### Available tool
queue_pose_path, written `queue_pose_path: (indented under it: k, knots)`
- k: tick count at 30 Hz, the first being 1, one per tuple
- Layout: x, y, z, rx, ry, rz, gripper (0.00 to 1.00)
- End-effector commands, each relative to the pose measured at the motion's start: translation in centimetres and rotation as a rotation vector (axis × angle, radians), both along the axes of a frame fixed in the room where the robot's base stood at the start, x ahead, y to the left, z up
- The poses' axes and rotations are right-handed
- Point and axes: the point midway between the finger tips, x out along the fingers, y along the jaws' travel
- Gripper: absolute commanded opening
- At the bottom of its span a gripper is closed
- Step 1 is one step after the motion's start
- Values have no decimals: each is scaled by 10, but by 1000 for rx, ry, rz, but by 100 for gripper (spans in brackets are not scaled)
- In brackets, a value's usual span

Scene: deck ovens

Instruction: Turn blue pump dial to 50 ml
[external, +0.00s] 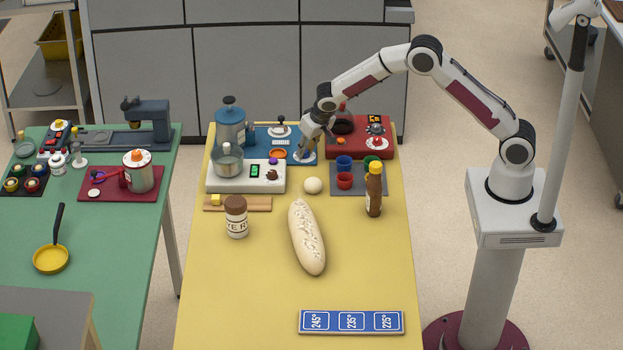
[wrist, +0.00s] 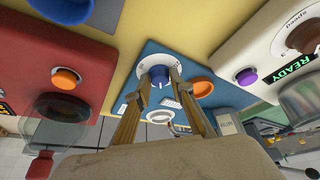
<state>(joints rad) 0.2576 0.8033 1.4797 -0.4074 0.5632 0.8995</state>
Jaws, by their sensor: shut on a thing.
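The blue pump's plate (external: 267,131) lies at the back of the yellow table, and it fills the middle of the wrist view (wrist: 192,60). Its blue dial (wrist: 157,73) sits on a white round scale with a white pointer mark. The scale's numbers are too small to read. My gripper (wrist: 160,80) has its two fingers closed on either side of the dial knob. In the external view my gripper (external: 304,150) reaches down to the plate's right front corner and hides most of the dial. An orange button (external: 278,153) is on the plate, left of my gripper.
A blue tank (external: 230,126) stands at the plate's left. A red unit (external: 375,150) is close on the right, and a white unit (external: 245,185) with a green display is at front left. A dough ball (external: 313,185) and colored cups (external: 344,181) lie in front.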

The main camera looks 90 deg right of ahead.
Motion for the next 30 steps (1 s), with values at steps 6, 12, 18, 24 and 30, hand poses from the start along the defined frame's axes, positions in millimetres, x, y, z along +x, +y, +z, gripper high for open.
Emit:
queue_pose_path:
  k: [6,12,18,24,30]
  knots:
    - [-1,0,-1,1,4,-2,1]
    - [-1,0,-2,1,4,-2,38]
    - [-1,0,-1,1,2,-1,39]
    - [0,0,0,0,1,-1,39]
    - [-2,2,6,0,1,-1,39]
